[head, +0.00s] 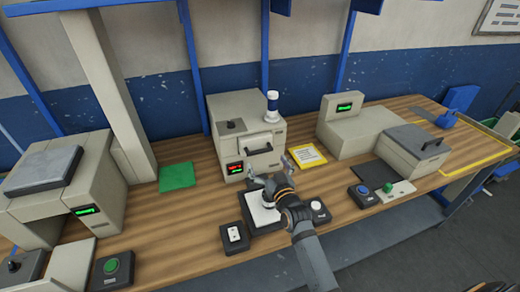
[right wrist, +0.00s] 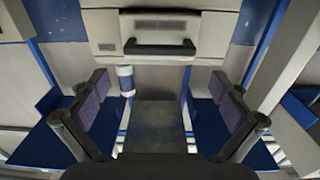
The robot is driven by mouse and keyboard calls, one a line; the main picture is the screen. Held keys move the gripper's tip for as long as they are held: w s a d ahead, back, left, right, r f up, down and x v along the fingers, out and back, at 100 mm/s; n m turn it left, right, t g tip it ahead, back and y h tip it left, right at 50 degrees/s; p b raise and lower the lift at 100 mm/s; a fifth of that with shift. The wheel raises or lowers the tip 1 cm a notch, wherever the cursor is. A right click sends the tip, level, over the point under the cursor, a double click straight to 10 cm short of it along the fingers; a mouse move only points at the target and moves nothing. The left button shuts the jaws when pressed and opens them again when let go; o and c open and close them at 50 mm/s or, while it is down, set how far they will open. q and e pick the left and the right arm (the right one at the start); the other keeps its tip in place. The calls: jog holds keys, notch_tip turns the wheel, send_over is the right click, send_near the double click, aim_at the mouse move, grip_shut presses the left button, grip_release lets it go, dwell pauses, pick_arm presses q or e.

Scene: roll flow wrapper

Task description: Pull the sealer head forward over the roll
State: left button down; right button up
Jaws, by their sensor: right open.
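The beige machine (head: 243,112) with a dark front handle (head: 262,151) stands at the middle of the bench; I take its front block as the sealer head. The handle also shows in the right wrist view (right wrist: 160,48), straight ahead of the fingers. My right gripper (head: 268,169) is open and empty, in front of the handle and apart from it. A white item (head: 262,214) sits on a dark plate below the gripper, partly hidden by my arm; I cannot tell if it is the roll. My left gripper is out of view.
A white and blue cylinder (head: 272,104) stands on top of the machine. A small switch box (head: 234,235) and a white-button box (head: 317,208) flank the dark plate. Another beige machine (head: 365,134) is to the right. A green pad (head: 177,176) lies left on clear wood.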

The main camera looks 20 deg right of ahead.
aim_at(261, 152)
jog(key=w+p, duration=0.1)
jog(key=w, duration=0.6)
jog(key=shift+a, duration=0.1)
jog(key=shift+f, duration=0.1)
jog(key=c, duration=1.3)
